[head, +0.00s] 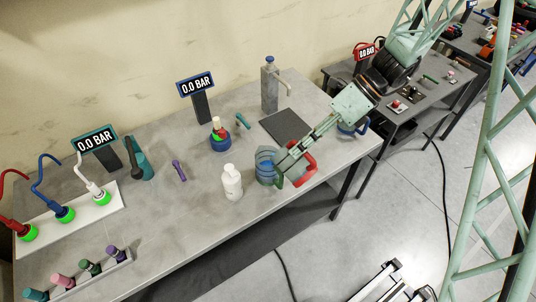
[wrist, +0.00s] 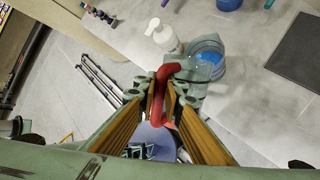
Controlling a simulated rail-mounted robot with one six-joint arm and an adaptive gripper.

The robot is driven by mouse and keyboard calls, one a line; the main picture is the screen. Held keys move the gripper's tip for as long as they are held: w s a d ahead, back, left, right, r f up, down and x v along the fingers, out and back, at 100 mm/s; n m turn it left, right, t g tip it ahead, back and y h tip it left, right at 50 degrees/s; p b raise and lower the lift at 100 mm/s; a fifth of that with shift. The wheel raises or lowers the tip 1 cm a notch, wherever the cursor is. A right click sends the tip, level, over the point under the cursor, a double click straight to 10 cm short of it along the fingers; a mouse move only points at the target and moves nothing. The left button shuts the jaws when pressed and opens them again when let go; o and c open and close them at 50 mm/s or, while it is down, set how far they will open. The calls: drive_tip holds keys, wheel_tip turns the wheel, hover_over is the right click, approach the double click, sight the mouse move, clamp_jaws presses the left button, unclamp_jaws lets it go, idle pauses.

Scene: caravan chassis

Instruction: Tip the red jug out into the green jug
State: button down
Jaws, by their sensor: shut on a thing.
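The red jug's handle (head: 309,171) is between the jaws of my gripper (head: 291,160), over the front right part of the grey table. In the wrist view the red handle (wrist: 158,96) stands between my gripper's yellow-padded fingers (wrist: 168,92), which are shut on it. A pale, see-through jug body (head: 264,157) lies just left of my gripper; blue shows inside it in the wrist view (wrist: 208,58). A green strip (head: 279,181), perhaps the green jug's handle, is just below. Jug bodies and gripper overlap, so I cannot tell the tilt or whether anything pours.
A white pump bottle (head: 232,184) stands close to the left of the jugs. A blue-handled jug (head: 361,128) is partly hidden at the table's right end.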

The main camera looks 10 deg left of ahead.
drive_tip(key=shift+w+a+r+g+h+p, duration=0.35)
drive_tip(key=shift+a+r+h+p, duration=0.4)
drive_tip(key=shift+p, duration=1.95)
